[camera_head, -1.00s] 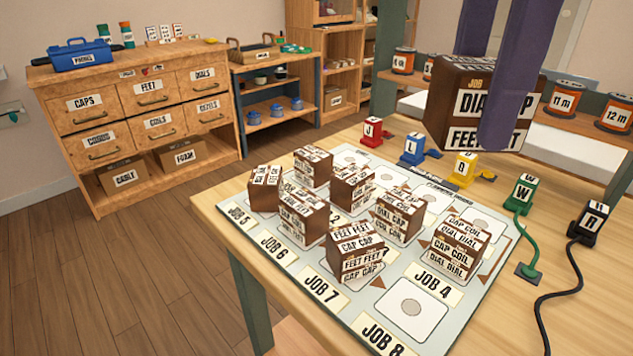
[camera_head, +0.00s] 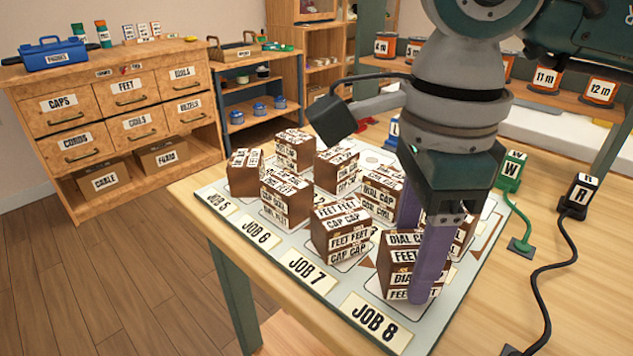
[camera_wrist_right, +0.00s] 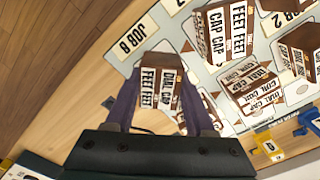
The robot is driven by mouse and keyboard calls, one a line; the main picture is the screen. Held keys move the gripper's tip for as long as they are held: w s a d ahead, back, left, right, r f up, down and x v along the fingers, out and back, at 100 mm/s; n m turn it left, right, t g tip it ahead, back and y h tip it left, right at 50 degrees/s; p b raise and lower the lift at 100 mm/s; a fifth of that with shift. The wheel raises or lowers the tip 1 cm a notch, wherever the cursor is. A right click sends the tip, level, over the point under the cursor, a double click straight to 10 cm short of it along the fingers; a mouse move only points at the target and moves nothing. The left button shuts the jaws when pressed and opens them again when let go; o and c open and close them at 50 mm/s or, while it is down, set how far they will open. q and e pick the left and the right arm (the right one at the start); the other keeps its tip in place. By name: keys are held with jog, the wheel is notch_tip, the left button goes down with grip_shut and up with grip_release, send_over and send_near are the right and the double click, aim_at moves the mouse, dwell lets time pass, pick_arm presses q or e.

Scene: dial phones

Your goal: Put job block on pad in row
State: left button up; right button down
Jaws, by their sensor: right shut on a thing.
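My right gripper (camera_head: 418,258) points down with its purple fingers shut on a brown job block (camera_head: 398,262) labelled DIAL CAP and FEET FEET. The block is upright at the JOB 8 pad, behind the JOB 8 label (camera_head: 375,322), and hides most of that pad. I cannot tell whether its underside touches the pad. In the right wrist view the block (camera_wrist_right: 158,88) sits between both fingers, near the JOB 8 label (camera_wrist_right: 137,34). My left gripper is not in view.
Several other job blocks stand on the grey mat (camera_head: 238,222); a FEET FEET, CAP CAP block (camera_head: 340,232) is close at the left on JOB 7. Another block is partly hidden behind my gripper. Green (camera_head: 511,170) and black (camera_head: 580,192) corded blocks stand right on clear table.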

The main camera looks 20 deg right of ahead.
jog(key=shift+f, duration=0.45)
jog(key=shift+f, duration=0.25)
jog(key=shift+c, duration=1.3)
grip_release()
jog(key=shift+r, duration=0.1)
